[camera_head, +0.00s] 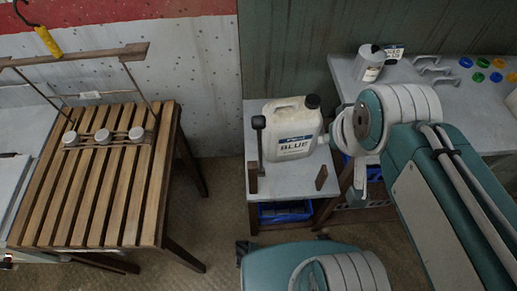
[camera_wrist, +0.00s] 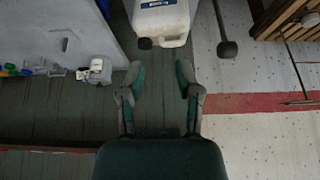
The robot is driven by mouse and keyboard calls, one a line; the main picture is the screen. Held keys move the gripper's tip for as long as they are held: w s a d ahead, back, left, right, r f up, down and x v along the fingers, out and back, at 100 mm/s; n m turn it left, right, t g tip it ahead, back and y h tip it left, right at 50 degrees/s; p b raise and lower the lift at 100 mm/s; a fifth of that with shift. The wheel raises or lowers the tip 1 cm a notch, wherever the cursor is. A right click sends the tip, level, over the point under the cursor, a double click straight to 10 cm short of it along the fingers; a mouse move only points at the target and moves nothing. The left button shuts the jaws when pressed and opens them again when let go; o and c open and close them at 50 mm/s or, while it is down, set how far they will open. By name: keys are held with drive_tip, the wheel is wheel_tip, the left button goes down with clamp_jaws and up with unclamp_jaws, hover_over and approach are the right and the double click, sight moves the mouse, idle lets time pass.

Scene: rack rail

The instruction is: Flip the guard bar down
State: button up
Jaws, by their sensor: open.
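The guard bar (camera_head: 75,57) is a long brown bar raised on two thin rods at the back of a slatted wooden rack (camera_head: 110,200). It stands up above the slats, near the wall. One end of the bar (camera_wrist: 298,103) shows at the right edge of the wrist view, with a rod leading to the rack (camera_wrist: 285,20). My gripper (camera_wrist: 157,68) is open and empty, its two fingers spread apart. It is well away from the bar, close to a white jug. In the head view my arm is at the right and I cannot make out the fingers.
The white jug (camera_head: 292,130) stands on a small table (camera_head: 252,108) between rack and arm, beside an upright dark lever (camera_head: 259,140). A grey bench (camera_head: 430,100) with a canister (camera_head: 369,66) is at the right.

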drive_tip(key=shift+w+a+r, duration=0.1)
drive_tip(key=shift+w+a, duration=0.15)
drive_tip(key=shift+w, duration=0.05)
clamp_jaws()
drive_tip(key=w+a+f+n+g+h, duration=0.1)
drive_tip(key=w+a+n+g, duration=0.1)
drive_tip(key=w+a+n, duration=0.4)
drive_tip(key=w+a+f+n+g+h, duration=0.1)
drive_tip(key=w+a+n, duration=0.6)
drive_tip(key=a, duration=0.7)
drive_tip(key=shift+a+f+n+g+h, duration=0.2)
drive_tip(key=shift+a+n+g+h, duration=0.15)
drive_tip(key=shift+n+g, duration=0.4)
drive_tip(key=shift+d, duration=0.1)
